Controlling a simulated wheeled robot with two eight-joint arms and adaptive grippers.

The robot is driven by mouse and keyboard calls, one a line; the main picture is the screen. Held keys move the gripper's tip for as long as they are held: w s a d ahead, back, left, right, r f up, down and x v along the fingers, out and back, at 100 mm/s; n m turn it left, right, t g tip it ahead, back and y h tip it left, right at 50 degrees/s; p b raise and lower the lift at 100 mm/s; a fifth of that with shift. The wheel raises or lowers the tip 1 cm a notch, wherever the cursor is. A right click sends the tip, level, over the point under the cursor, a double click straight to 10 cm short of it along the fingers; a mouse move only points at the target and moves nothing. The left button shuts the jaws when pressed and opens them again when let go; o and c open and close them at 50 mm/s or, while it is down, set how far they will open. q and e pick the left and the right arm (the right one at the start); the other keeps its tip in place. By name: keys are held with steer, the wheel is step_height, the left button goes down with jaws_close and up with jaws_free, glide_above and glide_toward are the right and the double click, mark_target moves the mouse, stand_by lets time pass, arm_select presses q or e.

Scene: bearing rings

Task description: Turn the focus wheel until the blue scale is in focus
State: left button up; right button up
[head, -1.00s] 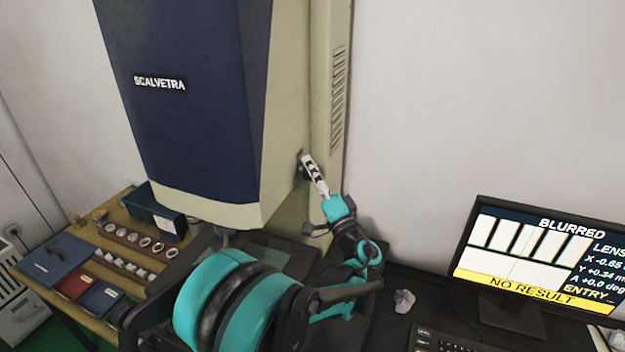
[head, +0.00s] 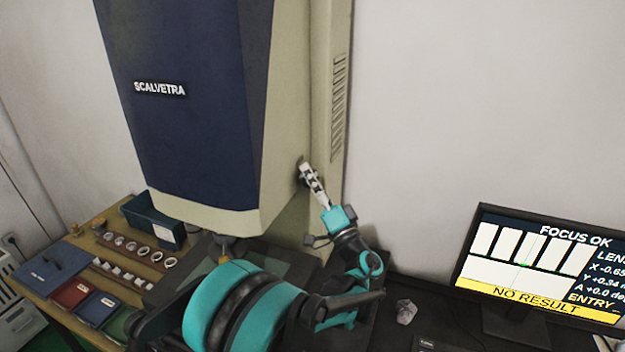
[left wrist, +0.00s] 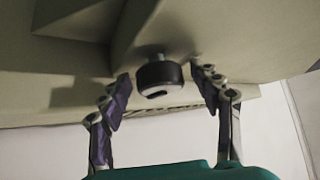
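The focus wheel (left wrist: 159,76) is a short black knob under the beige housing in the left wrist view. My left gripper (left wrist: 163,82) is open, with one finger on each side of the wheel and a small gap showing on both sides. In the head view my left gripper (head: 309,178) is at the right side of the tall blue and beige SCALVETRA machine (head: 200,110), where it mostly hides the wheel. The monitor (head: 545,262) reads "FOCUS OK" above a yellow "NO RESULT" bar, with white panels and a thin green line. I cannot make out a blue scale. My right gripper is out of view.
A wooden bench (head: 72,262) at the left holds rows of rings, a blue bin (head: 150,218), and red, blue and green trays. A crumpled pale object (head: 406,311) lies on the dark desk between my arm and the monitor.

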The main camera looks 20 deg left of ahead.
arm_select(q)
steer(key=v, duration=1.2)
